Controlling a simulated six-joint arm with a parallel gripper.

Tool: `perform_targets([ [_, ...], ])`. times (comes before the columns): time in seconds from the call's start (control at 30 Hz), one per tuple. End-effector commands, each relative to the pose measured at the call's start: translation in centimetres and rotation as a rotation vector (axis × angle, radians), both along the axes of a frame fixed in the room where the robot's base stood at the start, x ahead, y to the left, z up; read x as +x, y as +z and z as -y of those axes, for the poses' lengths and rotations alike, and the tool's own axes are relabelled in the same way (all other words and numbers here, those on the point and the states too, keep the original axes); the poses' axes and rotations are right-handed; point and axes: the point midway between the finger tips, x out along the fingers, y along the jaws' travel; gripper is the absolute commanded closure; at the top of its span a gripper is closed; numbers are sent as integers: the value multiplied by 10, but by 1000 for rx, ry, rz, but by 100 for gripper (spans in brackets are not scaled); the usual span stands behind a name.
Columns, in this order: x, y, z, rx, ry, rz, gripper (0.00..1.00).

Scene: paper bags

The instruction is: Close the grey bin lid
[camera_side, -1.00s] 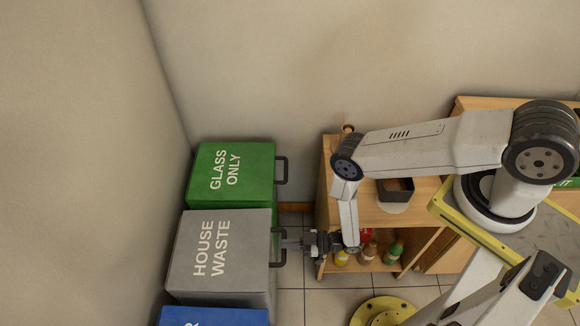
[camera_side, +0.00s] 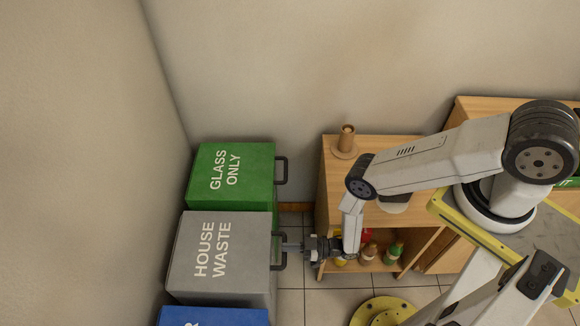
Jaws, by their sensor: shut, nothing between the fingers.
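The grey bin (camera_side: 190,285) carries a grey lid (camera_side: 220,251) marked HOUSE WASTE. The lid lies flat over the bin, and from this angle I see no gap under it. A dark handle (camera_side: 279,251) sticks out from the lid's right side. My gripper (camera_side: 290,247) is shut, with its fingertips at this handle and pointing left. I cannot tell whether the tips touch the handle or lie just above it.
A green GLASS ONLY bin (camera_side: 231,172) stands behind the grey one, and a blue bin (camera_side: 213,316) in front. A wooden shelf (camera_side: 375,152) with several bottles (camera_side: 368,252) stands to the right, close to my wrist. Tiled floor (camera_side: 318,302) lies between.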

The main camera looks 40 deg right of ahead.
Motion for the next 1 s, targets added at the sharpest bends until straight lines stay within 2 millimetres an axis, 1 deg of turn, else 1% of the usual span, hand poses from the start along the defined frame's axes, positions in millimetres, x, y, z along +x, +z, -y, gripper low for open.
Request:
perform_targets([
  [0.03, -5, -21, 3, -73, -7, -79, 100],
  [0.27, -6, -21, 4, -73, -8, -80, 100],
  [0.47, -10, -20, 9, -68, -10, -77, 100],
  [1.0, -42, -7, 42, -22, -9, -26, 100],
])
